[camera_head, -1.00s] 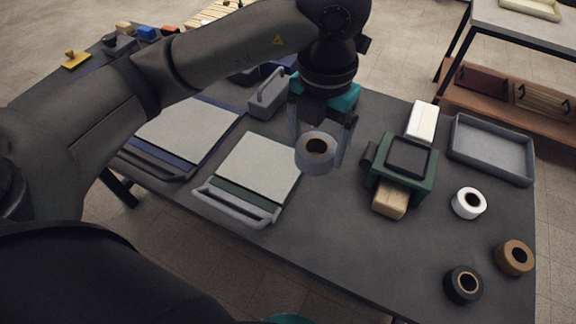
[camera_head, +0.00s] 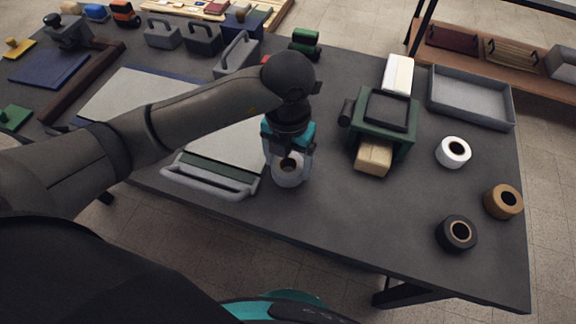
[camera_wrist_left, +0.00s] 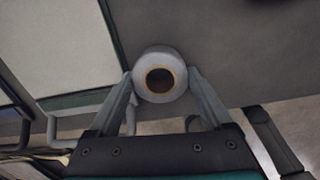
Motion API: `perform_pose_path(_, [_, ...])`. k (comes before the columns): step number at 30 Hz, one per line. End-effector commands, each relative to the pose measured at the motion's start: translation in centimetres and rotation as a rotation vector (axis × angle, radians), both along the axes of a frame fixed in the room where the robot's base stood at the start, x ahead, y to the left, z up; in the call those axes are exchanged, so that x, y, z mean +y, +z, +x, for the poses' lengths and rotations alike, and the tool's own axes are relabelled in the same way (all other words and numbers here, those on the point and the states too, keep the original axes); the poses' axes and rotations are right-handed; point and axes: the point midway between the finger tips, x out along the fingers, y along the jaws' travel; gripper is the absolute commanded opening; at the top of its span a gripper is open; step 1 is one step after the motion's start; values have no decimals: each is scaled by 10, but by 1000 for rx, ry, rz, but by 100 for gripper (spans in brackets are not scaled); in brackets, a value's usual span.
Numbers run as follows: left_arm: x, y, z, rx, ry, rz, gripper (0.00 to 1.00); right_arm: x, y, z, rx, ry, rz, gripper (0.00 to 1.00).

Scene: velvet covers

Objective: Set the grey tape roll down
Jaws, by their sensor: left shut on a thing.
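The grey tape roll (camera_head: 289,171) is between the fingers of my left gripper (camera_head: 288,162), just right of the flat board with the grey handle. My left gripper is shut on it. In the left wrist view the grey tape roll (camera_wrist_left: 160,76) sits between both fingertips of my left gripper (camera_wrist_left: 160,84), its brown core facing the camera. The roll is low over the dark table (camera_head: 330,215); I cannot tell whether it touches the top. My right gripper is not in view.
A green dispenser (camera_head: 383,125) with a tan block (camera_head: 374,157) stands to the right. White (camera_head: 453,153), brown (camera_head: 503,201) and black (camera_head: 456,234) rolls lie farther right. A grey tray (camera_head: 470,97) is behind them. The handled board (camera_head: 209,178) is close on the left. The table front is clear.

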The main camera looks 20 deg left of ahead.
Motion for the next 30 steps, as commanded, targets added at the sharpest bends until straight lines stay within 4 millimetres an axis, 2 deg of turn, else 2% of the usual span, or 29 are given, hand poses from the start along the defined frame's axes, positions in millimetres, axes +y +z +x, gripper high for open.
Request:
perform_pose_path(1, [0, -11, -1, 4, 1, 1, 27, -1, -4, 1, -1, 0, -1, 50])
perform_pose_path(3, [0, -18, -1, 2, -1, 0, 27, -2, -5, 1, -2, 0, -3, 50])
perform_pose_path(15, [0, -22, 0, 0, -1, 0, 27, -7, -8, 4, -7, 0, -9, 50])
perform_pose_path(16, [0, -21, 0, 0, -1, 0, 87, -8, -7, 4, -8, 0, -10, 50])
perform_pose_path(20, [0, -21, 0, 0, -1, 0, 100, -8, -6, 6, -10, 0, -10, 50])
perform_pose_path(30, [0, -14, 0, -1, -1, 0, 100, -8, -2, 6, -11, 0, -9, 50])
